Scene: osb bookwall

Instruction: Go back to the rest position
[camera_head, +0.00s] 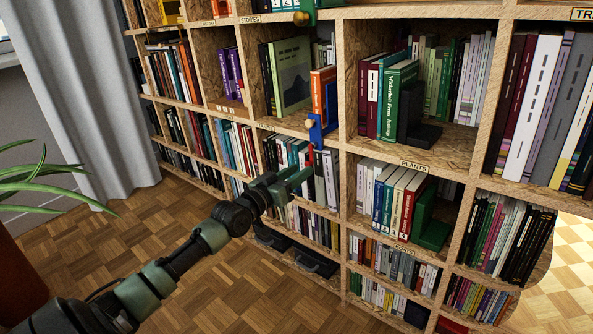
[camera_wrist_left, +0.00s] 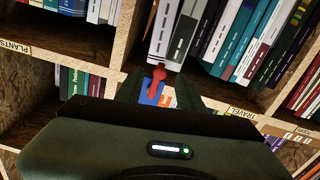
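My left gripper (camera_head: 300,176) reaches from the lower left to the front of the bookshelf (camera_head: 351,190). Its fingers stand apart in the left wrist view (camera_wrist_left: 160,90), with no object visibly clamped between them. Beyond the fingers are a blue piece (camera_wrist_left: 152,92) and a red part (camera_wrist_left: 158,75). In the head view, the blue piece (camera_head: 317,130) with a wooden knob sits at a shelf edge below an orange book (camera_head: 322,92). The red part (camera_head: 311,157) hangs just above the gripper. I cannot tell whether the gripper touches it. My right gripper is not visible.
Rows of books fill the shelf compartments, with a dark bookend (camera_head: 420,130) and a green bookend (camera_head: 433,228) on the right. A plant (camera_head: 40,180) and grey curtain (camera_head: 100,90) are at the left. Parquet floor (camera_head: 200,290) lies open before the shelf.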

